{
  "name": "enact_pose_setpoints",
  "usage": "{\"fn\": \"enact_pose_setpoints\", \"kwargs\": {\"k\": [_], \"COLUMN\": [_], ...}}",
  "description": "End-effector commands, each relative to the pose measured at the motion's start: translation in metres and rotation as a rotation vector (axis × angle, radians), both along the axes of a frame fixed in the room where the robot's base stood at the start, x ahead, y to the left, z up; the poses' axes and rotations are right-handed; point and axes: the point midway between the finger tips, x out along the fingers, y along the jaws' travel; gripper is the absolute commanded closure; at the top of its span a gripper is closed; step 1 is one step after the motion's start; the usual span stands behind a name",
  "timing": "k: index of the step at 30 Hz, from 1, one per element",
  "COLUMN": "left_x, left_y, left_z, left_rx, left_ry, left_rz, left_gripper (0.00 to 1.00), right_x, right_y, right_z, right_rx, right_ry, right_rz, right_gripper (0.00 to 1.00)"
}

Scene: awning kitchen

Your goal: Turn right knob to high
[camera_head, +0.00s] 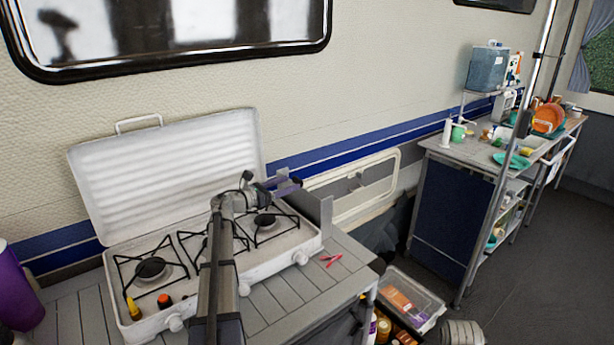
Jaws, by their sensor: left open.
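A white camping stove (255,275) with its lid (165,165) raised stands on a slatted table. It has several black-grated burners. The right knob (300,258) is on the front face near the right end. Another knob (175,323) is near the left end, and one (244,289) sits between, partly beside my arm. My left arm rises from the bottom across the stove. My left gripper (287,185) is open, above and behind the right burner (264,221), apart from the right knob. The knob's setting is too small to read. My right gripper is out of view.
A red clip-like item (332,261) lies on the table (340,283) right of the stove. A purple container (16,290) stands far left. A clear bin (412,297) is low at right.

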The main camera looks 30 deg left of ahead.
Motion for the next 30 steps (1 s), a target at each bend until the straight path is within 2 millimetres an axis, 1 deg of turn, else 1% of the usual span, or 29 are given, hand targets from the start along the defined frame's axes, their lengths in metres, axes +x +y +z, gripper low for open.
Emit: {"fn": "enact_pose_setpoints", "kwargs": {"k": [1, 9, 15, 17, 19, 21, 30], "left_x": [0.010, 0.054, 0.077, 0.080, 0.078, 0.078, 0.078], "left_y": [-0.002, -0.020, -0.030, -0.031, -0.031, -0.031, -0.031], "left_z": [0.000, 0.000, -0.002, -0.004, 0.004, 0.005, 0.005], "left_rx": [0.000, 0.000, 0.000, 0.000, 0.000, 0.000, 0.000], "left_ry": [0.000, -0.001, -0.001, -0.001, -0.001, -0.001, -0.001], "left_rz": [0.000, 0.001, 0.003, 0.003, 0.004, 0.004, 0.004], "left_gripper": [0.31, 0.31, 0.31, 0.31, 0.31, 0.31, 0.31], "right_x": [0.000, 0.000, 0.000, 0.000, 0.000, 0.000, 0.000], "right_y": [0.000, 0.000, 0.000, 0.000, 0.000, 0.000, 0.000], "right_z": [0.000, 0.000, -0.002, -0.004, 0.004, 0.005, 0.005], "right_rx": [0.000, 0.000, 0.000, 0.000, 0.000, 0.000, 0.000], "right_ry": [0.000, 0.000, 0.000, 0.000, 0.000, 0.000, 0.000], "right_rz": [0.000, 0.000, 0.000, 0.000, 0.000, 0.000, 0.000], "right_gripper": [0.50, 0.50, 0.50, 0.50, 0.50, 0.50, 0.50]}}
